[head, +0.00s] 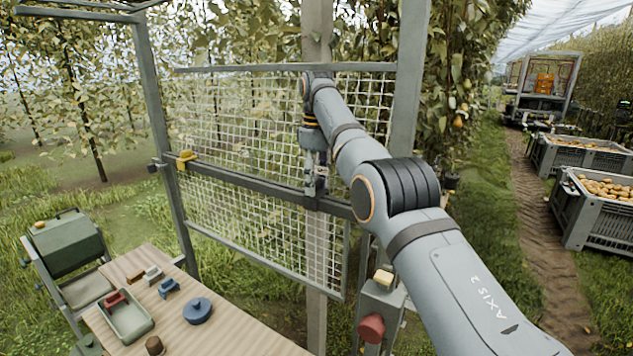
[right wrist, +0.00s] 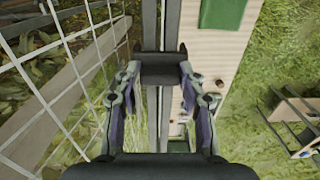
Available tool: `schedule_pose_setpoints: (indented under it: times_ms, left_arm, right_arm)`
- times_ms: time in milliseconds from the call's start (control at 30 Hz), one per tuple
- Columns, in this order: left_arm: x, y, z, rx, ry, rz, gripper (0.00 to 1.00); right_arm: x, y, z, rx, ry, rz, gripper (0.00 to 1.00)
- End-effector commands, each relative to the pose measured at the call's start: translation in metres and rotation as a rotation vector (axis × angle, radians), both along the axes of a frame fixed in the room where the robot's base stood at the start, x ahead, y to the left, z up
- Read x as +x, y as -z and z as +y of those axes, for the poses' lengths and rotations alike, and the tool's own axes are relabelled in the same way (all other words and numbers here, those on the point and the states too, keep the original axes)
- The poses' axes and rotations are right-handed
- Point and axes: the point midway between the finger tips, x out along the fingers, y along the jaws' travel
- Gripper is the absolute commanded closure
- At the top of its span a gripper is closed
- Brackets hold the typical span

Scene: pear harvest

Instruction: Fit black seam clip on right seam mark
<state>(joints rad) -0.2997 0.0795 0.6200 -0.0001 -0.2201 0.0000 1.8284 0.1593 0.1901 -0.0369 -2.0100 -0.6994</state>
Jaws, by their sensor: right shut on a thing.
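The black seam clip (right wrist: 160,68) sits between my right gripper's fingertips in the right wrist view, across the dark seam rail (right wrist: 152,28). In the head view my right gripper (head: 315,187) points down at the rail (head: 262,188) in front of the middle post and is shut on the clip (head: 319,202). The clip is at the rail; I cannot tell whether it is seated. The right seam mark is not visible, perhaps hidden by the clip or gripper. My left gripper is not in view.
A yellow clip (head: 186,160) is on the rail's left part. Wire mesh (head: 250,110) fills the frame above and below the rail. A wooden table (head: 235,335) at lower left bears a green tray (head: 127,323), a blue clip (head: 168,288) and a round blue object (head: 197,311).

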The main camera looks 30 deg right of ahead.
Motion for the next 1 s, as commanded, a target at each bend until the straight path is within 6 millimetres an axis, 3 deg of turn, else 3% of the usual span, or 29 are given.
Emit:
schedule_pose_setpoints:
  times_ms: [200, 233, 400, 867, 1000]
  left_arm:
    - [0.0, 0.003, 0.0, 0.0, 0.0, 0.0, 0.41]
    - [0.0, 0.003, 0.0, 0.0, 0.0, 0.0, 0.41]
    - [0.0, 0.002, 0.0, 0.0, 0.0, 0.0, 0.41]
    - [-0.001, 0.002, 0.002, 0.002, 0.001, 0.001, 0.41]
    - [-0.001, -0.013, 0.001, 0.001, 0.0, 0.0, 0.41]
  right_arm:
    - [0.0, 0.003, 0.0, 0.0, 0.0, 0.0, 0.84]
    - [0.0, 0.002, 0.0, 0.0, 0.0, 0.0, 0.56]
    - [0.0, 0.002, 0.0, 0.0, 0.0, 0.0, 0.33]
    - [0.0, 0.002, 0.0, 0.0, 0.0, 0.0, 0.33]
    - [0.0, -0.014, 0.0, 0.0, 0.0, 0.0, 0.33]
